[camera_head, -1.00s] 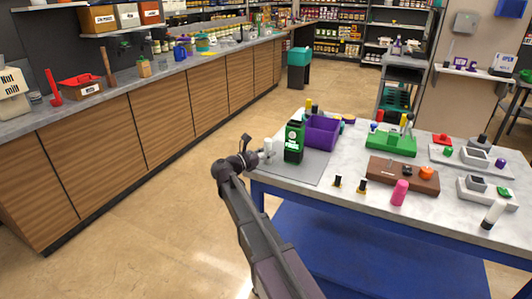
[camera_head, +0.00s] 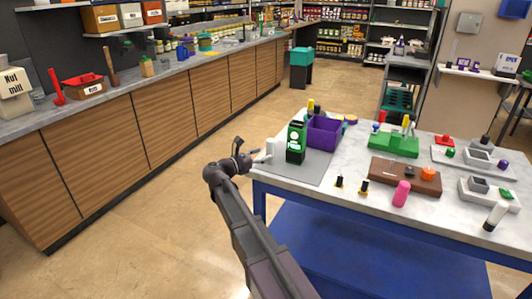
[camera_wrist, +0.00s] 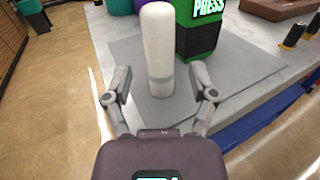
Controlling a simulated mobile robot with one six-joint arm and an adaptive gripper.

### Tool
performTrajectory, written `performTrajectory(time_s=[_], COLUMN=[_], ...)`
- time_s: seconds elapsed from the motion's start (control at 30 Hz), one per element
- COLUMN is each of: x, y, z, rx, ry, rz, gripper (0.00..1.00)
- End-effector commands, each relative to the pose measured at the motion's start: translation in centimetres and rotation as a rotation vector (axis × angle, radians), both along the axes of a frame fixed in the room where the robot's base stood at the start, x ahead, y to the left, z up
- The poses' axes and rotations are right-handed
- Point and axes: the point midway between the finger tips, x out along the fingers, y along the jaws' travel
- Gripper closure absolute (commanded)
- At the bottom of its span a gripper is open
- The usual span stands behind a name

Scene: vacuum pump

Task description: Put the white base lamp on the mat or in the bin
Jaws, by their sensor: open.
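A white, round-topped cylinder, the white lamp (camera_wrist: 159,50), stands upright on the grey mat (camera_wrist: 240,82) in the wrist view. In the head view the lamp (camera_head: 272,149) is at the mat's left edge, left of the green-and-black press box. My gripper (camera_wrist: 160,72) is open, with one finger on each side of the lamp and a gap to each. In the head view my gripper (camera_head: 257,158) is just left of the lamp. The purple bin (camera_head: 325,131) stands behind the press box. The mat (camera_head: 312,174) lies on the table's left end.
The green-and-black press box (camera_head: 296,142) stands close to the lamp's right. Farther right on the table (camera_head: 340,205) are a brown block (camera_head: 405,177), a pink cylinder (camera_head: 401,194) and a white cylinder with a dark base (camera_head: 495,215). Open floor lies left of the table.

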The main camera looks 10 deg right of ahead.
Motion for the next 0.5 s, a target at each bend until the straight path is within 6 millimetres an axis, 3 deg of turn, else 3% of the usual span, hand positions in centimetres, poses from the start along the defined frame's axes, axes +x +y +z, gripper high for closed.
performTrajectory(time_s=[0.3,0.5], x=[-2.4,-3.4], y=[4.6,6.5], z=[0.0,0.0], rx=[0.000,0.000], ry=[0.000,0.000], rz=[0.002,0.001], gripper=[0.26,0.26])
